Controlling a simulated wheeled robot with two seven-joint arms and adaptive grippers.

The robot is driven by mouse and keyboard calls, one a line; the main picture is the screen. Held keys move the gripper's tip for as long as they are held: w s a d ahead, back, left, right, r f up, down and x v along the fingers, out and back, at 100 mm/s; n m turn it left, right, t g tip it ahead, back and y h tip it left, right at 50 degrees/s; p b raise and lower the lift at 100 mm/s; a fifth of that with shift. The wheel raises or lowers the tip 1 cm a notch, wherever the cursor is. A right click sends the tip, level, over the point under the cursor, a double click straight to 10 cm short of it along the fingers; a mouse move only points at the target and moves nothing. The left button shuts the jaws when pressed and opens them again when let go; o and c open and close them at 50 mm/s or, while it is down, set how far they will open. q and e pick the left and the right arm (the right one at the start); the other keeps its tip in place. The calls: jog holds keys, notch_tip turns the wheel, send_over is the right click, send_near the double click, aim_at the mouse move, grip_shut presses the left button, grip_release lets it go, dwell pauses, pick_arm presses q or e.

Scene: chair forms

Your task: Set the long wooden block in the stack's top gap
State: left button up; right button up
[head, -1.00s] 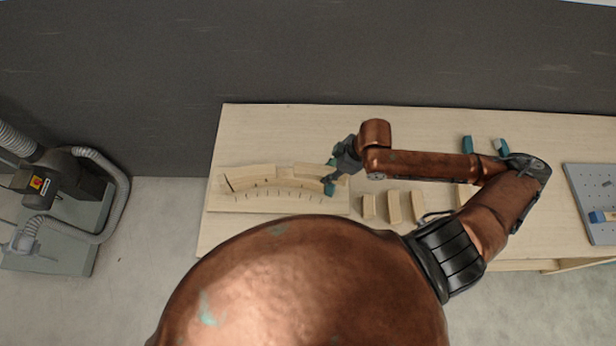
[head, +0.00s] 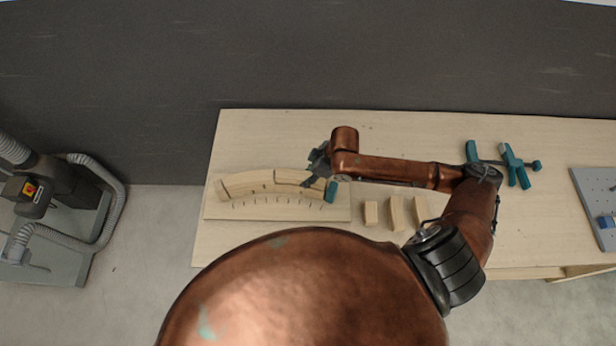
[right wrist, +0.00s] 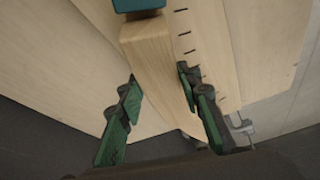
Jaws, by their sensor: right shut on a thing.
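The stack (head: 240,185) is a curved row of pale wooden blocks on a board (head: 215,212) with tick marks, at the left of the bench. My right gripper (head: 312,180) is over the stack's right part. It is shut on the long wooden block (head: 292,177), which lies along the upper right of the curve. In the right wrist view, the long block (right wrist: 160,55) runs between the green finger pads of the gripper (right wrist: 162,93). The fingers partly hide the top gap, so I cannot tell whether the block is fully seated. My left gripper is not in view.
A teal piece (head: 331,191) stands at the stack's right end, close to my gripper. Several loose blocks (head: 396,212) lie right of the board. Teal clamps (head: 514,166) lie at the back right. A grey perforated panel (head: 592,190) is at the far right.

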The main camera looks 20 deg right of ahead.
jog(key=shift+f, duration=0.45)
jog(key=o, duration=1.3)
jog(key=shift+f, duration=0.1)
jog(key=v, duration=1.2)
